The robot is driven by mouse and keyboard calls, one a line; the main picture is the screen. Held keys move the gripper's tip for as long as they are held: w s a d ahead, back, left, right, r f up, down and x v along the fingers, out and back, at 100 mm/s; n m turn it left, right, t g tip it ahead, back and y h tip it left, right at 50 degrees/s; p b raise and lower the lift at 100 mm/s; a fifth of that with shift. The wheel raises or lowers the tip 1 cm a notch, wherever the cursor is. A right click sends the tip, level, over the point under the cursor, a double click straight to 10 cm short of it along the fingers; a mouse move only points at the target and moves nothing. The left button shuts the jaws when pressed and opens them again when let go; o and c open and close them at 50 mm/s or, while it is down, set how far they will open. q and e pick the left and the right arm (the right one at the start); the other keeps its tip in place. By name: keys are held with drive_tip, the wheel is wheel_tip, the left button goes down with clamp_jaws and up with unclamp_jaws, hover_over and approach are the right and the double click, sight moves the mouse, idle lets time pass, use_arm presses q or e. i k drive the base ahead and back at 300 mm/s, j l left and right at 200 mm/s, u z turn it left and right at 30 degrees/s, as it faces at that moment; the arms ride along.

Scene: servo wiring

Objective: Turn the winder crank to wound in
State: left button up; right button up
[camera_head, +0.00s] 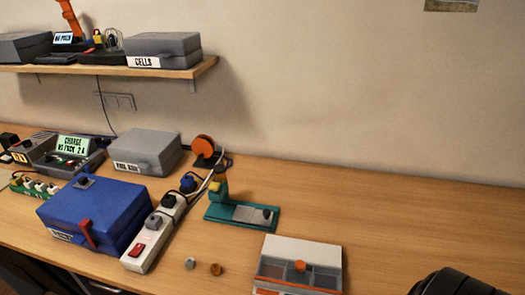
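An orange reel (204,146) on a dark stand sits near the back of the table; it looks like the winder. White cable runs from its base down toward the power strip. I cannot make out its crank or how far it is turned. A dark, rounded, ribbed part (458,284) at the lower right edge looks like part of my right arm or gripper, apart from the reel. Its fingers are not visible. My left gripper is not in view.
A white power strip (148,244) with plugs lies beside a blue box (100,205) with a red lever. A teal fixture (226,216) stands in front of the reel. A grey-white box (303,248) is at front centre. The table's right side is clear.

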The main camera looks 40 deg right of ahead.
sight(203, 146)
drive_tip(key=i+j+z, duration=0.15)
drive_tip(key=z, duration=0.3)
drive_tip(key=i+j+z, duration=0.1)
drive_tip(key=j+z, duration=0.15)
drive_tip(key=z, duration=0.2)
drive_tip(key=i+j+z, duration=0.1)
drive_tip(key=j+z, duration=0.45)
drive_tip(key=z, duration=0.3)
drive_tip(key=i+j, duration=0.05)
